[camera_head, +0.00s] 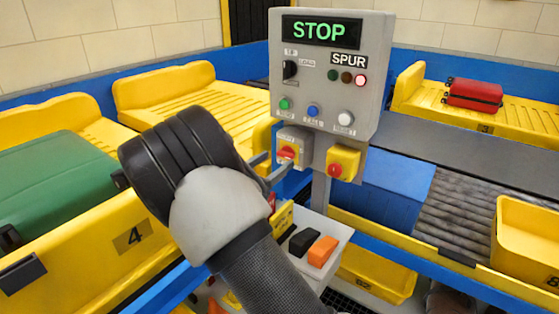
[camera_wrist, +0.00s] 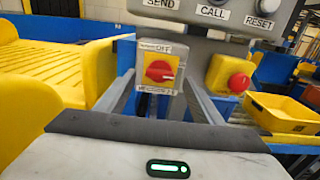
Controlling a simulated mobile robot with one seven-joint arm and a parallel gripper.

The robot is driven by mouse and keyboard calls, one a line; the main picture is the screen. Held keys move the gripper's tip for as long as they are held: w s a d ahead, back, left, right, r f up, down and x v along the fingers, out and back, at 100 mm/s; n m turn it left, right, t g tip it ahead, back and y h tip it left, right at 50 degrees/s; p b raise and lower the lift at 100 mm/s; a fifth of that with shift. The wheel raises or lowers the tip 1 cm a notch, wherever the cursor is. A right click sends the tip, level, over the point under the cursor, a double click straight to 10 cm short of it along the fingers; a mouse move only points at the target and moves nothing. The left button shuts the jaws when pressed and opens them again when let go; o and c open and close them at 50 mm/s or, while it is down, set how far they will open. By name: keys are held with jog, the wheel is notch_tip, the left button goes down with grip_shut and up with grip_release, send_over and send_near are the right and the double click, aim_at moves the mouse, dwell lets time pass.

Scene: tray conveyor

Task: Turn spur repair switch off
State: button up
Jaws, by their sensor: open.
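The spur repair switch is a red rotary knob (camera_wrist: 159,71) on a yellow plate in a grey box, labelled OFF at its top. In the wrist view the knob's grip lies roughly level, pointing sideways. In the head view my gripper (camera_head: 272,172) is just in front of the switch. I cannot tell whether the fingers touch it.
A red emergency button on a yellow box (camera_head: 342,163) is close to the right of the switch. Above are send, call and reset buttons and a STOP display (camera_head: 320,30). Below is a white shelf with black and orange items (camera_head: 322,251). Yellow trays flank the panel.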

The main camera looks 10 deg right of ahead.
aim_at(283, 155)
jog(key=shift+x, duration=1.65)
jog(key=c, duration=1)
jog(key=shift+c, duration=0.2)
